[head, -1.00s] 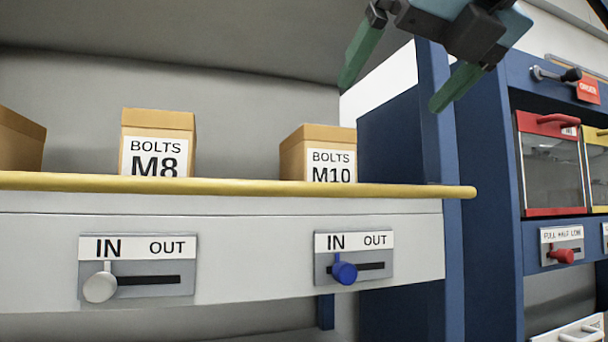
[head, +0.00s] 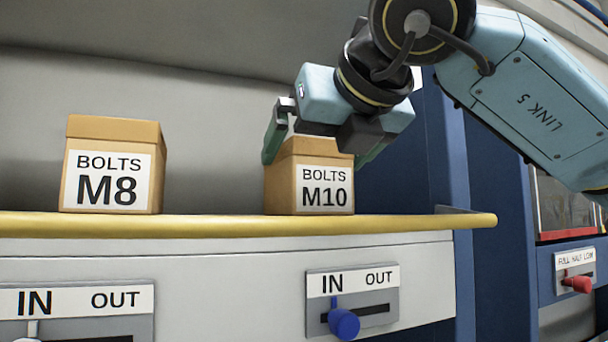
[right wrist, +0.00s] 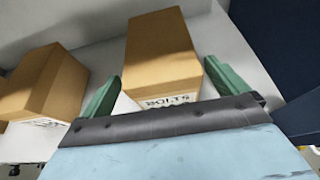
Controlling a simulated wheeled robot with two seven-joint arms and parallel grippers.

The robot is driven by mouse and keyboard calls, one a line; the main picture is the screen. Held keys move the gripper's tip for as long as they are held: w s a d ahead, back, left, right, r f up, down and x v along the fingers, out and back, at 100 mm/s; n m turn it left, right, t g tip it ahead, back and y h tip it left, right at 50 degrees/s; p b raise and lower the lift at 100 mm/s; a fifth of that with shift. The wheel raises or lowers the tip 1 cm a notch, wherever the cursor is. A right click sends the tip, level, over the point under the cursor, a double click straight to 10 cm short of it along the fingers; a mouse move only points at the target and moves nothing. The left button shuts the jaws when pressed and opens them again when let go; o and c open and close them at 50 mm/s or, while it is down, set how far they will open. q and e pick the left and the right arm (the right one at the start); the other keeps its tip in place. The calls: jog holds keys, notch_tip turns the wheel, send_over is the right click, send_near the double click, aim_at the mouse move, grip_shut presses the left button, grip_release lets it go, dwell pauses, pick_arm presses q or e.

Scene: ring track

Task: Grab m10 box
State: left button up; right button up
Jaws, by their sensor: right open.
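The m10 box (head: 324,190) is a brown carton with a white BOLTS M10 label, standing upright on the shelf. My right gripper (head: 318,158) is open above it, pointing down, with one green finger at the box's left side and the other at its right. In the right wrist view the box (right wrist: 160,55) lies between the two green fingers (right wrist: 163,85), with small gaps visible. The gripper hides part of the box's top in the head view. My left gripper is not in view.
A similar M8 box (head: 112,165) stands to the left on the same shelf, with clear room between. A yellow rail (head: 200,225) runs along the shelf's front edge. Below are IN/OUT sliders, one with a blue knob (head: 343,323). A blue post (head: 440,150) stands at right.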

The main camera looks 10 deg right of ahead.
jog(key=p+x, duration=0.1)
jog(key=x, duration=0.3)
jog(key=shift+d, duration=0.15)
jog(key=c, duration=1.1)
jog(key=shift+r, duration=0.1)
jog(key=shift+c, duration=1.3)
jog(key=shift+r, duration=0.15)
